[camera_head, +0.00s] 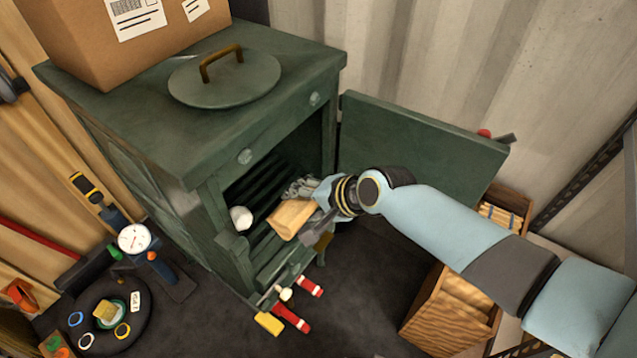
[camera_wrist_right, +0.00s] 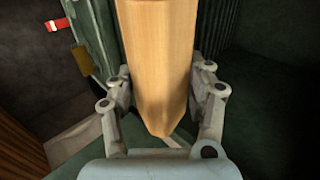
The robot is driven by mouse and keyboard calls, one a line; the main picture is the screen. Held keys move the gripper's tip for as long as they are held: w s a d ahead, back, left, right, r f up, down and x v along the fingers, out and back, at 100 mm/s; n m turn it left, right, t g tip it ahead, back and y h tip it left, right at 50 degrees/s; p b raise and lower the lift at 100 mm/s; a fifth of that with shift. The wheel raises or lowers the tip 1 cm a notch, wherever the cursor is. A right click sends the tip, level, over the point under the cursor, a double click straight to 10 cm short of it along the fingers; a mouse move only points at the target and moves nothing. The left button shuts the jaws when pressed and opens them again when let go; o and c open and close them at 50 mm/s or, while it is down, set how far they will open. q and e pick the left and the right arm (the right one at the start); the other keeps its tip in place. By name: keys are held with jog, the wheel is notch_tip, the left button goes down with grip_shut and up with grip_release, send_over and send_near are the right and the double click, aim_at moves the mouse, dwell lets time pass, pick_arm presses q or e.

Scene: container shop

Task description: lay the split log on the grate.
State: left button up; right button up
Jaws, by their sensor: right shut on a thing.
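The split log (camera_head: 293,217) is a pale wooden piece at the open front of the green stove (camera_head: 190,165). My right gripper (camera_head: 309,211) is shut on the log. In the right wrist view the log (camera_wrist_right: 158,60) sits between the two fingers of the right gripper (camera_wrist_right: 160,100) and points away from the wrist. The grate (camera_head: 262,183) shows as dark bars inside the stove opening, partly hidden by the gripper and the log. Whether the log touches the grate cannot be told. My left gripper is not in view.
The stove door (camera_head: 420,145) stands open to the right. A white roundish object (camera_head: 241,217) sits at the opening's left side. A cardboard box (camera_head: 130,40) and a lid (camera_head: 225,82) are on top. A wooden crate (camera_head: 450,310) stands at lower right. Red-handled items (camera_head: 292,318) lie below the opening.

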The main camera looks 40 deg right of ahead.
jog(key=w+a+b, duration=0.1)
jog(key=w+b, duration=0.1)
jog(key=w, duration=0.1)
jog(key=w+a+f+b, duration=0.1)
jog(key=w+b, duration=0.1)
jog(key=w, duration=0.1)
jog(key=w+a+b, duration=0.1)
jog(key=w+b, duration=0.1)
jog(key=w, duration=0.1)
jog(key=shift+w+a+f, duration=0.25)
jog(key=shift+w+f, duration=0.05)
jog(key=shift+f, duration=0.1)
jog(key=w+b, duration=0.1)
jog(key=w+a+b, duration=0.1)
jog(key=w, duration=0.1)
jog(key=w+b, duration=0.1)
jog(key=b, duration=0.1)
jog(key=shift+w+a+f, duration=0.15)
jog(key=shift+a+f, duration=0.15)
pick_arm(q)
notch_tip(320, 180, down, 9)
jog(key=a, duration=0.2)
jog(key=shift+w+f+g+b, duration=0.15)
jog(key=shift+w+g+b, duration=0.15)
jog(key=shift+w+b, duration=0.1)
pick_arm(e)
jog(key=shift+w+f, duration=0.1)
jog(key=shift+f, duration=0.8)
